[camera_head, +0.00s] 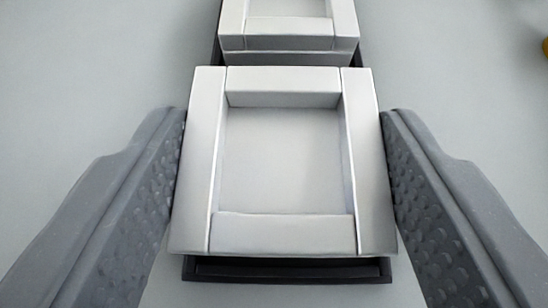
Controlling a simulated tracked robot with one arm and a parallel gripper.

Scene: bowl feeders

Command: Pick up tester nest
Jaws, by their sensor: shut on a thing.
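The tester nest (375,200) is a light grey square block with a raised rim and an empty square recess. It fills the middle of the head view. My gripper (283,125) has one dimpled dark grey finger on each side of it, and the fingers are shut on its left and right sides. A dark tray (290,270) shows just below its near edge. I cannot tell whether the nest still touches the tray.
A second similar light grey nest (345,30) sits directly behind, on the dark tray, cut off by the top edge. The grey surface (90,70) to either side is clear.

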